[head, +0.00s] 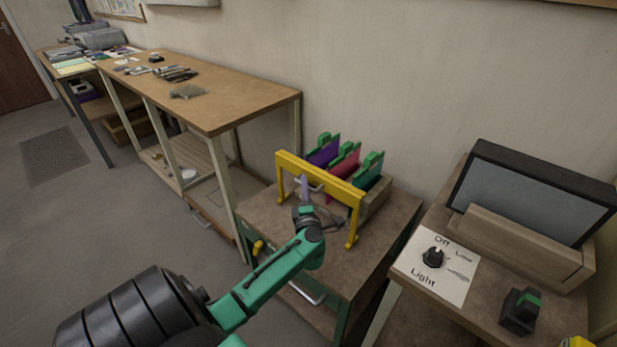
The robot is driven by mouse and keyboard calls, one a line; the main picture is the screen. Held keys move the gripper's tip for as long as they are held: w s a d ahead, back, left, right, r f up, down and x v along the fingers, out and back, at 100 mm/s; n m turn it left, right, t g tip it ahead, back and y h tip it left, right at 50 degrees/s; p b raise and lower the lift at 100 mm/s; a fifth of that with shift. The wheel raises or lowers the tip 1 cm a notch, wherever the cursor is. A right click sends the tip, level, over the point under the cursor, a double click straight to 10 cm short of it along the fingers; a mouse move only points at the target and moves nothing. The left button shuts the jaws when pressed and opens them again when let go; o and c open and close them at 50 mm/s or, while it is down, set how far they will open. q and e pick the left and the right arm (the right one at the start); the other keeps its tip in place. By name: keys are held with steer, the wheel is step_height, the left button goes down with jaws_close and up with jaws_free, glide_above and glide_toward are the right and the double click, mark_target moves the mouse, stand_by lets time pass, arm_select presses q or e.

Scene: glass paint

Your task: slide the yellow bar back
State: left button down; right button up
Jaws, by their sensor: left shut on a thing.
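The yellow bar (335,187) is a frame with two legs on the small brown cabinet, in front of a wooden rack (374,199). Purple, pink and teal glass panels with green tops stand in the rack. My left gripper (305,187) reaches up to the left-middle part of the bar, where a small silver handle shows. It is shut there, on the bar by its handle as far as I can tell; the exact contact is too small to see. My right gripper is out of view.
A long wooden workbench (215,97) with tools stands at the left. At the right, a brown table carries a dark-framed panel (527,192), a light switch plate (436,264) and a black-green object (521,310). The wall is close behind the rack.

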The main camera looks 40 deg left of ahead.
arm_select(q)
steer(key=c, duration=0.9)
jaws_free()
steer(key=shift+s+f, duration=0.15)
steer(key=shift+d, duration=0.1)
steer(key=b+v, duration=0.1)
steer(key=v, duration=1.3)
steer(key=shift+s, duration=0.3)
steer(key=shift+d, duration=0.15)
